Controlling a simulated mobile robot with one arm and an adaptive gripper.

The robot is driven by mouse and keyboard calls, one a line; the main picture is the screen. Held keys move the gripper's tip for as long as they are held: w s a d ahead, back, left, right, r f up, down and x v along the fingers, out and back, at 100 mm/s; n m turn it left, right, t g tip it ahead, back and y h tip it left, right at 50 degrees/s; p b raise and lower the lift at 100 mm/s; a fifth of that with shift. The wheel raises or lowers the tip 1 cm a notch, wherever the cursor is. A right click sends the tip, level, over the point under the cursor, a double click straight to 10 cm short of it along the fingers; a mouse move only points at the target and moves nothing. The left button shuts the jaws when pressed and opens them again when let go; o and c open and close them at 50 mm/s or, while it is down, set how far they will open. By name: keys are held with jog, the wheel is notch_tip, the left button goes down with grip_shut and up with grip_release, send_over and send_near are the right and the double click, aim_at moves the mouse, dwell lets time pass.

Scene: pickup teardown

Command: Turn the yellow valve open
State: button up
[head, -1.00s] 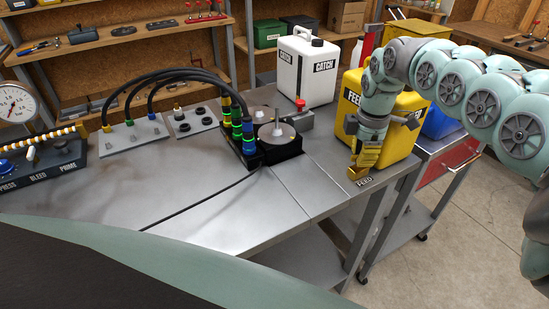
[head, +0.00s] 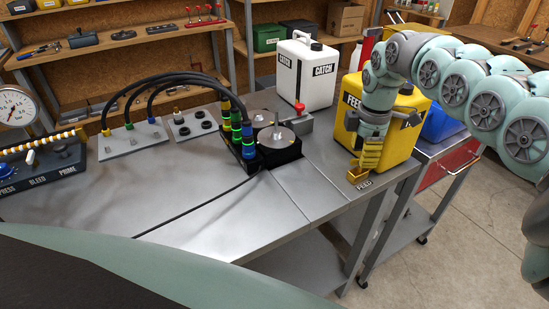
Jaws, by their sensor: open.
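The gripper is open. The yellow jug behind has a similar colour, so the finger edges are hard to separate. I cannot tell whether the fingers touch the valve or which way its handle points.
The yellow FEED jug (head: 397,143) stands close behind my gripper. A white CATCH jug (head: 306,75), a black block with ringed hose connectors (head: 238,143) and a round metal disc (head: 277,136) stand left of it. The bench's front middle (head: 190,205) is clear, except for a black cable.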

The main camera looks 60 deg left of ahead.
notch_tip(320, 180, up, 10)
dwell(0.4)
jog(key=shift+r, duration=0.1)
